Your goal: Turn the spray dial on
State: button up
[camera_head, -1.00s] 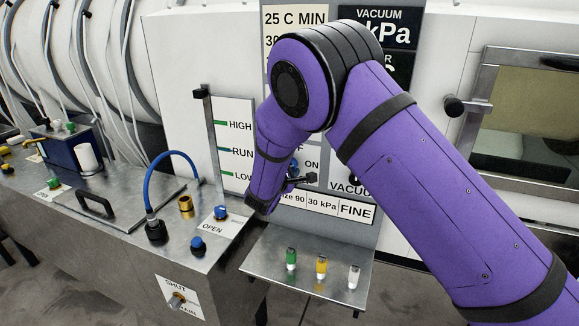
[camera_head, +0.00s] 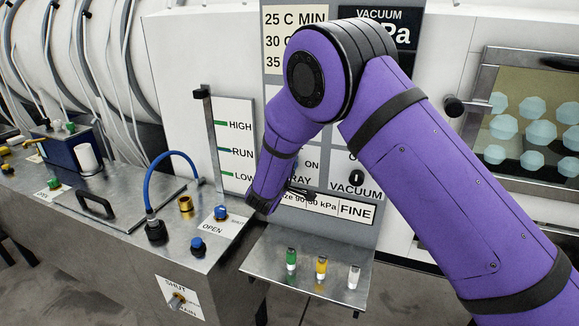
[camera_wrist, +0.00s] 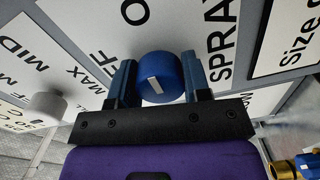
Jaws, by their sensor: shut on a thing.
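The spray dial (camera_wrist: 160,78) is a round blue knob with a short white mark, on a white panel lettered SPRAY. In the wrist view it sits between the two fingers of my gripper (camera_wrist: 165,82), which is shut on it. The mark lies near the middle of the dial's face, and I cannot tell which setting it points to.
Below the panel a metal shelf (camera_head: 325,292) holds green, yellow and white vials. A bench with a blue hose (camera_head: 178,154) stands at left.

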jog(key=shift+f, duration=0.1)
dwell(0.3)
jog(key=o, duration=0.9)
jog(key=shift+o, duration=0.2)
jog(key=v, duration=1)
jog(key=shift+s, duration=0.4)
jog(key=shift+a, duration=0.15)
